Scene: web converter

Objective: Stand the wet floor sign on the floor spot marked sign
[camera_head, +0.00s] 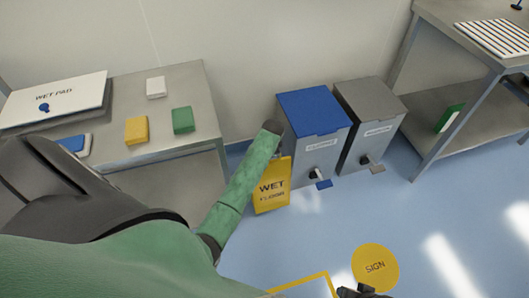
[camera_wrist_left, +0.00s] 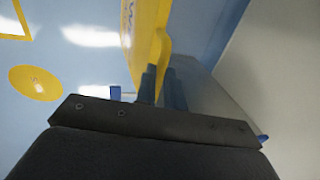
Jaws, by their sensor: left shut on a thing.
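The yellow wet floor sign (camera_head: 271,192) is in front of the blue-lidded bin in the head view, beyond the end of my green left arm. In the left wrist view the sign (camera_wrist_left: 150,40) runs up from between the fingers of my left gripper (camera_wrist_left: 160,84), which is shut on its edge. In the head view my wrist hides these fingers. The round yellow spot marked SIGN (camera_head: 376,267) lies on the floor to the right of and nearer than the sign; it also shows in the wrist view (camera_wrist_left: 36,82). My right gripper (camera_head: 362,292) is partly cut off at the bottom edge.
Two pedal bins, one blue-lidded (camera_head: 314,112) and one grey (camera_head: 371,125), stand at the wall. A steel table (camera_head: 190,85) with pads and cloths is at left, a shelved bench (camera_head: 440,110) at right. A yellow floor outline (camera_head: 305,282) is near the spot. Blue floor around the spot looks clear.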

